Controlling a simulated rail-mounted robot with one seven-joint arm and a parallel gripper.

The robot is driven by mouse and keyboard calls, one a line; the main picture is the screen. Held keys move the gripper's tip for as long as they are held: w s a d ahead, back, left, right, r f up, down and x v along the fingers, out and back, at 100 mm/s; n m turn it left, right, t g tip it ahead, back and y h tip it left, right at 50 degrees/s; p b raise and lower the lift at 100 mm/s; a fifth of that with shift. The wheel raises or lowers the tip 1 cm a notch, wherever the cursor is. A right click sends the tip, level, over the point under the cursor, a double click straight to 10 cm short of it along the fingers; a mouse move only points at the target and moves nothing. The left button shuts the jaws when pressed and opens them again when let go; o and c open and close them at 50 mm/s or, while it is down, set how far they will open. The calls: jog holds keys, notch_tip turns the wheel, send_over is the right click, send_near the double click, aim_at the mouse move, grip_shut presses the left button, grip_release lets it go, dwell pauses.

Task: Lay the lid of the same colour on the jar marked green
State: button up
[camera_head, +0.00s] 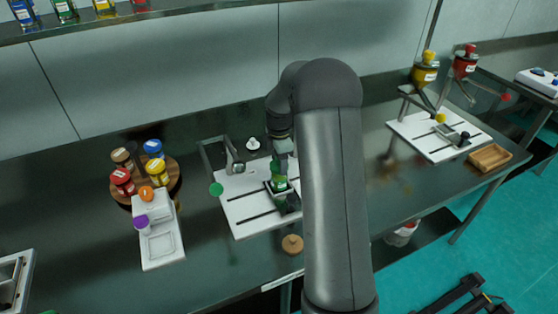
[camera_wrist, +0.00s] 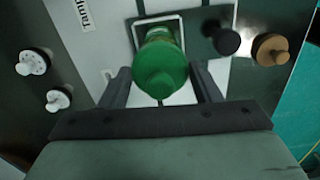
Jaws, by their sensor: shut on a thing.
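The green jar (camera_head: 279,184) stands upright on the white board (camera_head: 240,215), with my gripper (camera_head: 280,161) directly above it. In the wrist view, a green lid with a round knob (camera_wrist: 160,82) sits between the two fingers of my gripper (camera_wrist: 161,72). My gripper is shut on this lid. The lid lines up over the jar, whose yellowish-green side (camera_wrist: 157,33) shows just beyond it. The lid hides the jar's mouth, so I cannot tell whether it is fully seated. The jar's marking is unreadable here.
A black knob (camera_wrist: 226,42) and a brown lid (camera_wrist: 271,49) are close on the right in the wrist view. Two white knobbed pieces (camera_wrist: 32,62) (camera_wrist: 58,100) lie left. A round rack (camera_head: 174,181) of jars and a white tray (camera_head: 163,254) stand at left.

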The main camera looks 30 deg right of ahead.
jog(key=shift+f, duration=0.5)
dwell(1.0)
jog(key=o, duration=1.4)
jog(key=shift+r, duration=0.1)
jog(key=shift+r+p, duration=2.05)
jog(key=shift+r, duration=1.4)
